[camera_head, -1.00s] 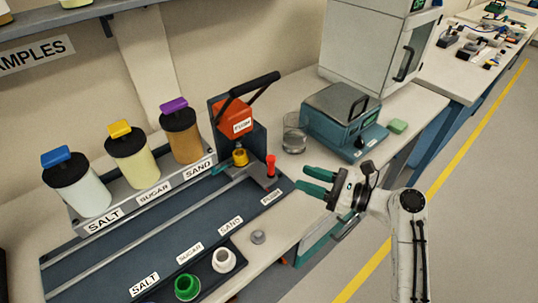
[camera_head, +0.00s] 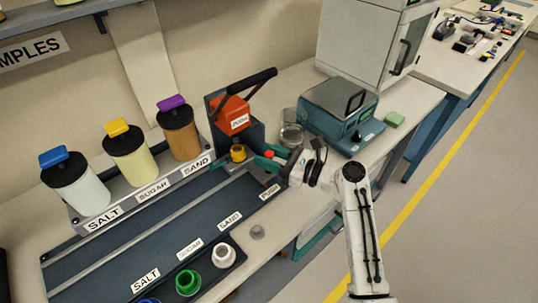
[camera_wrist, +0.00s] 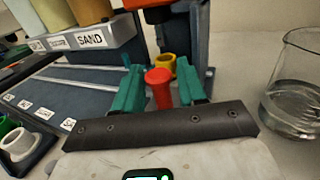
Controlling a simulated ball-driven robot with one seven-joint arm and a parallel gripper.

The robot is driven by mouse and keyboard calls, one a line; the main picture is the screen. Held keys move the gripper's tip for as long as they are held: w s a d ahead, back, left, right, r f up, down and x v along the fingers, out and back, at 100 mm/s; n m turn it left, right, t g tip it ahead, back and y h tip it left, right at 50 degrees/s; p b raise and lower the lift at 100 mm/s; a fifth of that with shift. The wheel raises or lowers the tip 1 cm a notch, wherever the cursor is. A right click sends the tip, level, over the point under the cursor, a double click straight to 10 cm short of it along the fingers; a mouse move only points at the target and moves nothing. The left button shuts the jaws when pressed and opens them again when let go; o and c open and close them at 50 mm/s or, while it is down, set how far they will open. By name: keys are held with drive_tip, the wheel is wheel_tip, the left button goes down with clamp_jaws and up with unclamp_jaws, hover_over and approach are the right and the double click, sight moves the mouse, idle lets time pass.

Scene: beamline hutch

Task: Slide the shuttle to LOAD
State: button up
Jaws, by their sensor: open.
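The shuttle, with a yellow cup (camera_head: 238,153) and an upright red knob (camera_head: 269,154), is at the right end of the railed track (camera_head: 140,230), below the red press. Its base is mostly hidden by my gripper. My gripper (camera_head: 266,157) is open with its green fingers pointing left at the knob. In the wrist view the red knob (camera_wrist: 159,88) stands between the two open fingers, with the yellow cup (camera_wrist: 166,64) just behind it. I cannot tell whether a finger touches the knob. No LOAD label is legible.
Salt, sugar and sand hoppers (camera_head: 128,155) stand behind the track. The red press (camera_head: 231,115) rises over its right end. A glass beaker (camera_head: 291,133) and a teal balance (camera_head: 340,115) are close behind my gripper. White (camera_head: 223,255) and green (camera_head: 187,282) cups sit at the front.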

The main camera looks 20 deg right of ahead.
clamp_jaws()
idle(0.3)
drive_tip(key=shift+a, duration=0.1)
